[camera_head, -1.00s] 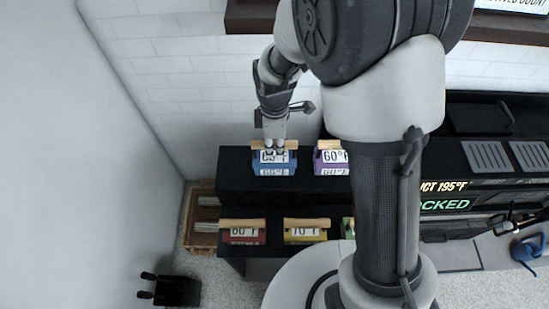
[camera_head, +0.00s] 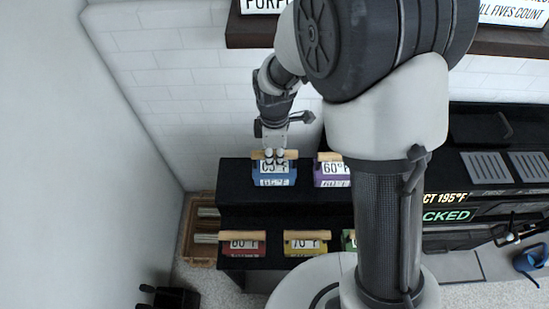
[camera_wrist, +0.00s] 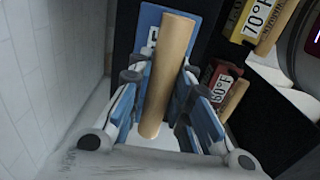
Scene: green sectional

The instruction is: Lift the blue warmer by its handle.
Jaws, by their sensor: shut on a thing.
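The blue warmer (camera_head: 274,182) stands on the upper black step, with a white temperature label on its front that my fingers partly cover. Its round wooden handle (camera_wrist: 168,75) runs along the top and fills the middle of the wrist view. The blue body (camera_wrist: 149,18) shows behind the handle there. My gripper (camera_head: 275,157) comes down from above at the handle. In the wrist view its fingers (camera_wrist: 160,105) lie on both sides of the handle, shut on it. I see no gap under the warmer.
A purple warmer (camera_head: 331,181) stands close on the right on the upper black step (camera_head: 233,188). Red (camera_head: 243,248) and yellow (camera_head: 306,248) warmers stand on the lower step, with a green one (camera_head: 348,240) partly behind my arm. A tiled wall is behind; a wicker basket (camera_head: 203,230) is at left.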

